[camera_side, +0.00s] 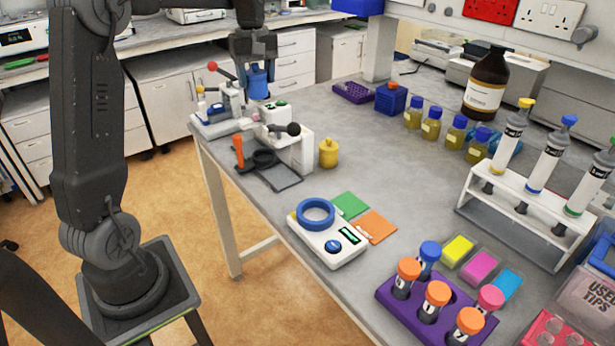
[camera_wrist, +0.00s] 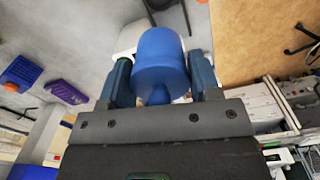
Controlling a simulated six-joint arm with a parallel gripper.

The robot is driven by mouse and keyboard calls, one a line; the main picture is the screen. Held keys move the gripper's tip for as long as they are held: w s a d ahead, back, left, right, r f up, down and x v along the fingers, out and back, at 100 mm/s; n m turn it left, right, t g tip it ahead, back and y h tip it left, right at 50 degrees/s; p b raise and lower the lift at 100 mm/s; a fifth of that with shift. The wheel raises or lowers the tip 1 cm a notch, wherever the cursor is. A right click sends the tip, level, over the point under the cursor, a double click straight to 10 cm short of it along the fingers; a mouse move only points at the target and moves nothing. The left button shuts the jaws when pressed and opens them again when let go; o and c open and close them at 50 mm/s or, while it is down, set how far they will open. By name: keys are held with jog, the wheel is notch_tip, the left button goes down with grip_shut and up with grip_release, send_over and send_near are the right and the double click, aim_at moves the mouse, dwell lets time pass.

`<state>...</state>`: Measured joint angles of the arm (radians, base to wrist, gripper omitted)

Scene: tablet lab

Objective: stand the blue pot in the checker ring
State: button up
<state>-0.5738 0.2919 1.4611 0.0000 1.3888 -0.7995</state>
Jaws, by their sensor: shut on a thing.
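My gripper (camera_side: 257,68) is shut on the blue pot (camera_side: 258,84), high over the far left end of the bench, and the pot hangs below the jaws. In the wrist view the blue pot (camera_wrist: 160,62) fills the gap between the two fingers (camera_wrist: 160,80). A white device with a knob and a small display (camera_side: 335,245) carries a thick blue ring (camera_side: 316,211) on the bench's near left edge. A dark ring (camera_side: 265,158) also lies on the dark base of a white stand. I cannot tell which one is the checker ring.
Below and beside the pot stand a lever device with a red ball (camera_side: 225,90) and the white stand (camera_side: 295,150). A yellow pot (camera_side: 328,153) stands to their right. A white tube rack (camera_side: 525,215) and purple tube holder (camera_side: 425,320) are farther right.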

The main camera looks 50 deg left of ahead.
jog(key=shift+r, duration=2.55)
jog(key=d, duration=1.3)
send_over(316, 217)
jog(key=shift+f, duration=10.15)
jog(key=shift+f, duration=0.4)
